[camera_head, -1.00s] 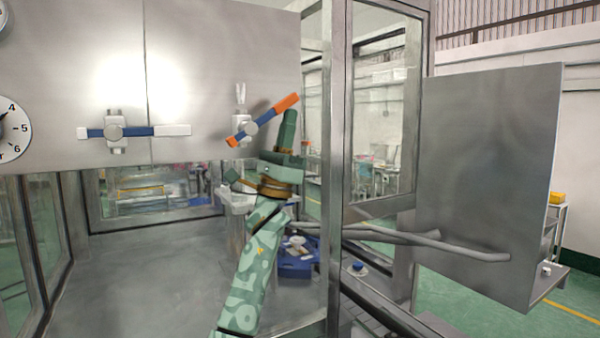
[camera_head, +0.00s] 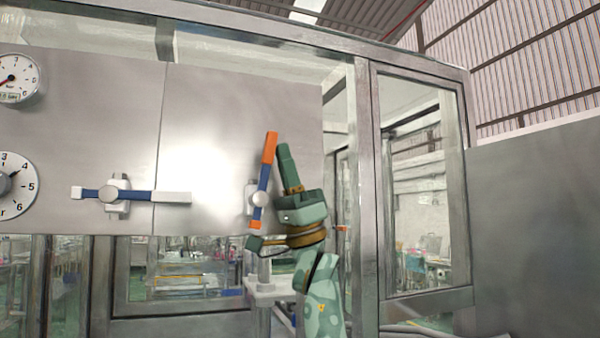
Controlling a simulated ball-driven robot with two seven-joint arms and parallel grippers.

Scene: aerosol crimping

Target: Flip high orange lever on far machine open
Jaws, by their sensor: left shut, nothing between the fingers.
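The orange-ended lever (camera_head: 263,180) with a blue middle is mounted on the steel panel of the machine. It stands nearly upright, its longer orange end up and leaning slightly right. My left gripper (camera_head: 285,153) is green and shut with nothing in it. Its fingers point up just to the right of the lever's upper orange end. I cannot tell whether they touch it. The gripper body hides part of the area right of the lever's lower end. My right gripper is not in view.
A second lever (camera_head: 128,195), blue with white ends, lies level on the same panel to the left. Two round gauges (camera_head: 16,78) are at the far left. A metal frame post (camera_head: 366,190) and a glass door (camera_head: 420,190) stand right of my arm.

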